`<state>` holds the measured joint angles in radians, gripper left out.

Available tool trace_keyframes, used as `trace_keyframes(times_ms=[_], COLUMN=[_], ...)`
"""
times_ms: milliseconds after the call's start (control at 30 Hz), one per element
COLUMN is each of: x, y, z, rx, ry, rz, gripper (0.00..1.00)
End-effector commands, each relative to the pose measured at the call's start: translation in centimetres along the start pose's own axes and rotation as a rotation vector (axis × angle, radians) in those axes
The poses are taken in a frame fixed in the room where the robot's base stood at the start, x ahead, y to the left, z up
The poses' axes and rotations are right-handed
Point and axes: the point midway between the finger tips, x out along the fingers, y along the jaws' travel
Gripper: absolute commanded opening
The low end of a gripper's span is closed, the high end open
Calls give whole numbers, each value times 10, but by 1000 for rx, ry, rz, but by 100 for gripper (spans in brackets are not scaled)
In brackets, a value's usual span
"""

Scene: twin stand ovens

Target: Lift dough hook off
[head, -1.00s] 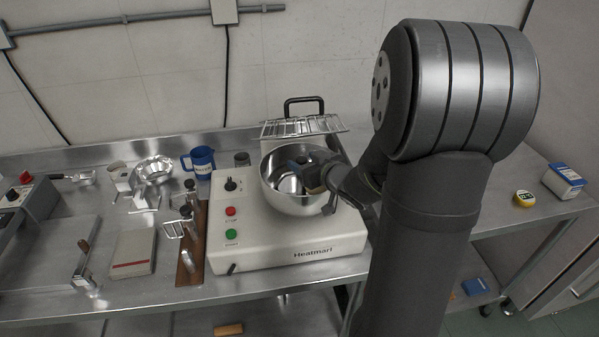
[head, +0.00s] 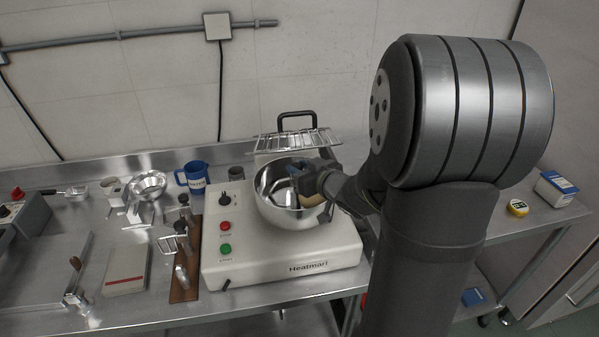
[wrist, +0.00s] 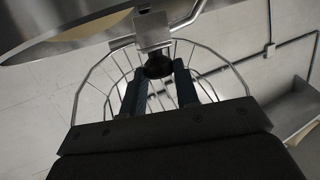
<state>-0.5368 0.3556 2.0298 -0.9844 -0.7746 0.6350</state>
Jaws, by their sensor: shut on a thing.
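The dough hook is seen from its end in the wrist view, as a bright metal block (wrist: 152,30) with a dark collar below it and a curved rod beside it. My gripper (wrist: 158,85) has its two blue fingers on either side of the dark collar and is shut on it. In the head view my gripper (head: 305,178) is over the right part of the steel mixing bowl (head: 268,205). A small tan part shows just under the gripper there. The hook itself is mostly hidden behind the gripper. The bowl sits on the white mixer base (head: 255,262).
A wire rack (head: 290,141) stands behind the bowl, below a dark handle. A blue mug (head: 194,178), a small steel bowl (head: 148,184) and a wooden board with tools (head: 184,288) are on the left. Boxes and a yellow tape (head: 517,208) lie at the right.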

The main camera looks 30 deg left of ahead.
Motion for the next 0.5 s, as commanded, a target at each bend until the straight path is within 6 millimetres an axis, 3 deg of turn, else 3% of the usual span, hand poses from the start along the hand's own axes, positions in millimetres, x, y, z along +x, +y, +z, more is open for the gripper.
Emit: trace_keyframes(times_ms=[500], x=[-25], y=[1], z=[15], rx=[1], ry=[233], rz=[4], gripper=[0])
